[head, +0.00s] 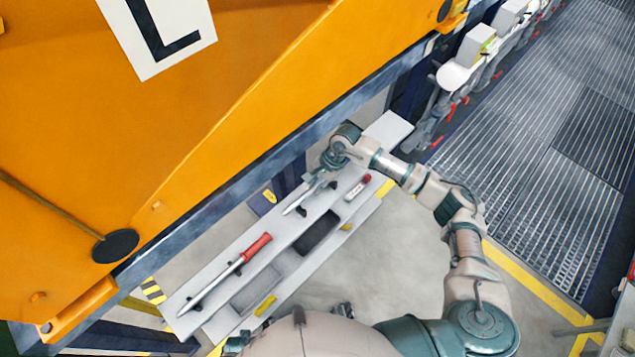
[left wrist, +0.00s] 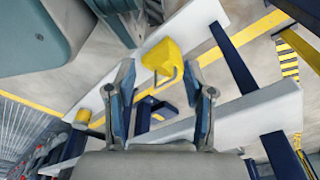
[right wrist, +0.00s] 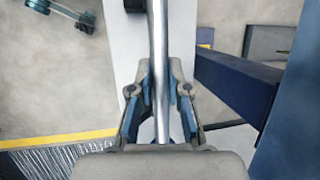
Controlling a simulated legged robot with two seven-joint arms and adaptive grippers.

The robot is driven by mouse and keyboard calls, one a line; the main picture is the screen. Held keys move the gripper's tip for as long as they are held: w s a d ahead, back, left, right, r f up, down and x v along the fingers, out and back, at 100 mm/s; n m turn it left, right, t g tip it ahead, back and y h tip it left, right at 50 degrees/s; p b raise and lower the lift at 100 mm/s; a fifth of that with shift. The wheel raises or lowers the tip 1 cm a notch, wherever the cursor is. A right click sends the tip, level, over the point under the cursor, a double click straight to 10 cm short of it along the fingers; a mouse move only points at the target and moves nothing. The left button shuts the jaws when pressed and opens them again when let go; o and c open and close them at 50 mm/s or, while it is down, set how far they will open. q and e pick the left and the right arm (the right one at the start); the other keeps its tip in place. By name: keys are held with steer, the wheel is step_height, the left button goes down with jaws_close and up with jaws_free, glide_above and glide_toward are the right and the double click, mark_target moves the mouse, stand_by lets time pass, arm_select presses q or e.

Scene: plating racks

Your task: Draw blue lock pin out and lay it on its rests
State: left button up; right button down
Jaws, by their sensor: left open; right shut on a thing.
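A long silver rod (head: 301,200) without visible blue colour, seemingly the blue lock pin, slants over the far part of the grey shelf. My right gripper (head: 327,173) is at its upper end. In the right wrist view the rod (right wrist: 159,30) runs between the fingers of my right gripper (right wrist: 160,75), which is shut on it. Dark rests (head: 333,185) show beside the rod; I cannot tell whether it touches them. My left gripper (left wrist: 159,75) is open and empty, with a yellow block (left wrist: 163,60) beyond its fingers.
A red-handled pin (head: 257,247) lies on the nearer left part of the grey shelf (head: 217,313). A small red-and-white item (head: 357,188) sits near my right gripper. A large orange panel (head: 230,70) with a dark lower edge overhangs the left.

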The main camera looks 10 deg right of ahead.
steer(key=shift+d+f, duration=0.1)
steer(key=shift+f, duration=0.15)
steer(key=shift+d+f+b, duration=0.35)
steer(key=shift+d, duration=0.25)
steer(key=shift+d+f+b, duration=0.3)
steer(key=shift+d+f, duration=0.05)
steer(key=shift+d, duration=0.2)
steer(key=shift+f, duration=0.15)
steer(key=shift+a, duration=1)
steer(key=shift+d, duration=0.15)
steer(key=c, duration=1.1)
jaws_free()
steer(key=shift+d+f, duration=0.15)
steer(key=shift+d, duration=0.3)
steer(key=shift+o, duration=0.3)
steer(key=shift+d, duration=0.2)
arm_select(q)
steer(key=w+r, duration=0.1)
steer(key=w+d+r, duration=0.1)
steer(key=r, duration=0.1)
steer(key=w+d+r, duration=0.1)
steer(key=shift+w+r, duration=0.1)
steer(key=shift+r, duration=0.05)
